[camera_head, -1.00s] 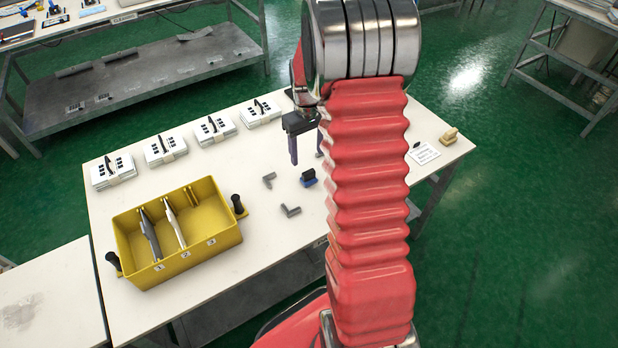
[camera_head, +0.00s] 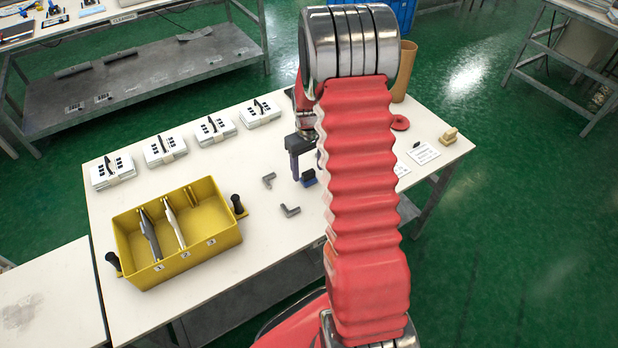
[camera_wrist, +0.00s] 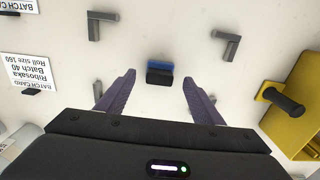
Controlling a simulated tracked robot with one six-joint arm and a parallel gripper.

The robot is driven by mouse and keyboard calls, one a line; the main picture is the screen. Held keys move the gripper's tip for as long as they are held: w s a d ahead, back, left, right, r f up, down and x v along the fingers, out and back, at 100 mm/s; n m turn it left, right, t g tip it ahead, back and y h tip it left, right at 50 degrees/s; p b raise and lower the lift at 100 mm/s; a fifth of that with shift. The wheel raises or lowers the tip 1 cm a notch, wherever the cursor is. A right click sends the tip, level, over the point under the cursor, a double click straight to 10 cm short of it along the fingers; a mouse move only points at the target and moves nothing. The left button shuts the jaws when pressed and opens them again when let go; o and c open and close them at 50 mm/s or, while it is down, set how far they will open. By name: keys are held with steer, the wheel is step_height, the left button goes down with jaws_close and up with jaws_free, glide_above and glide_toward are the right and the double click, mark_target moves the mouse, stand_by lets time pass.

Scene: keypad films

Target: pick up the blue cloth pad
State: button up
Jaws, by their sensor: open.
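The blue cloth pad (camera_head: 309,179) is a small block, blue with a dark part, lying on the white table. In the wrist view the pad (camera_wrist: 159,74) sits ahead of my gripper, roughly midway between the two fingers, with its dark part nearer me. My gripper (camera_wrist: 158,84) is open and empty, its purple-grey fingers spread on either side. In the head view my gripper (camera_head: 306,172) is low beside the pad; one finger shows and the other is mostly hidden behind my red arm. I cannot tell its exact height above the table.
Two grey L-shaped pieces, one (camera_head: 268,181) and another (camera_head: 290,210), lie left of the pad. A yellow bin (camera_head: 205,262) with dark handles and numbered slots stands further left. White stacks (camera_head: 165,148) line the back edge. A beige block (camera_head: 449,136) lies at the right.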

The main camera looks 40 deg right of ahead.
mark_target(308, 177)
steer(key=shift+f, duration=1.45)
steer(key=shift+c, duration=0.2)
steer(key=c, duration=1.1)
